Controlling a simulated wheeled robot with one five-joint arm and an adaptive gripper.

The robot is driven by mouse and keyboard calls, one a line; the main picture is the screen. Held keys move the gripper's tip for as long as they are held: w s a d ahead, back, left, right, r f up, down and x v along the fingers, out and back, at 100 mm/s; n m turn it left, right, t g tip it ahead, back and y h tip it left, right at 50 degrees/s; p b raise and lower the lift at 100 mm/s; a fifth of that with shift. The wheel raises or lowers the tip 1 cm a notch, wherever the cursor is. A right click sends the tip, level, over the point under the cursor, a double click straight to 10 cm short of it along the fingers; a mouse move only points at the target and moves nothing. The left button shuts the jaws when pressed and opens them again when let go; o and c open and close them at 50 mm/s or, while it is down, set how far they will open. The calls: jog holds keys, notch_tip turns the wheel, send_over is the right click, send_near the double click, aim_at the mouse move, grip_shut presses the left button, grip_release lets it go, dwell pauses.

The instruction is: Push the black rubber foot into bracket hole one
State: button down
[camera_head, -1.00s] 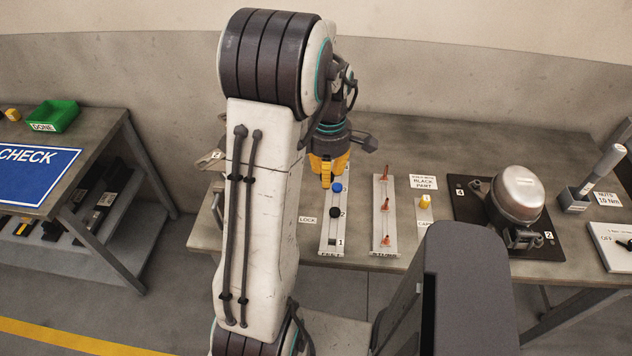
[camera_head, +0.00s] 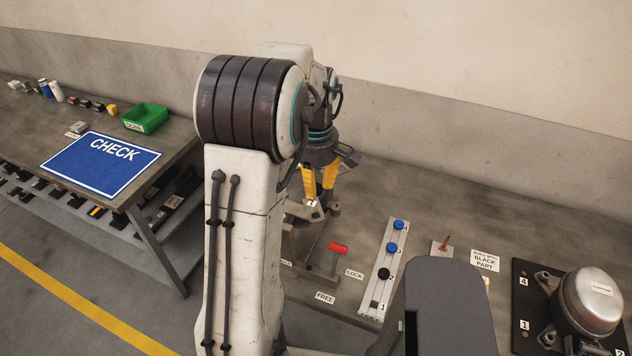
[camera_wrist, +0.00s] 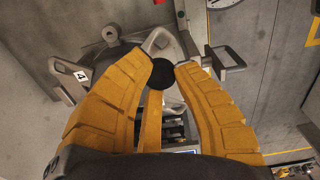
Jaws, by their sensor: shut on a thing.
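The black rubber foot (camera_wrist: 162,74) is a dark round piece between the yellow fingertips in the wrist view. My gripper (camera_wrist: 164,66) is shut on it. In the head view my gripper (camera_head: 319,198) points down over the grey metal bracket fixture (camera_head: 301,240) at the left of the workbench. The foot cannot be made out in the head view. The wrist view shows grey metal bracket parts (camera_wrist: 158,42) beyond the fingertips and a numbered label (camera_wrist: 81,74) to the left. Fingers and foot hide the area beneath, so I cannot tell whether the foot touches a hole.
A red-handled lever (camera_head: 338,248) stands right of the fixture, near LOCK (camera_head: 355,274) and FREE (camera_head: 325,297) labels. A pale strip (camera_head: 391,262) carries blue and black pieces.

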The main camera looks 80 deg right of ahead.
jog(key=shift+f, duration=0.1)
dwell(0.6)
jog(key=shift+f+b, duration=2.35)
jog(key=shift+f, duration=0.5)
jog(key=shift+f+b, duration=0.8)
jog(key=shift+f, duration=0.25)
jog(key=c, duration=1)
grip_release()
jog(key=shift+c, duration=0.2)
jog(key=shift+r, duration=0.15)
notch_tip(320, 180, up, 12)
jog(key=shift+f, duration=0.1)
jog(key=shift+m, duration=0.3)
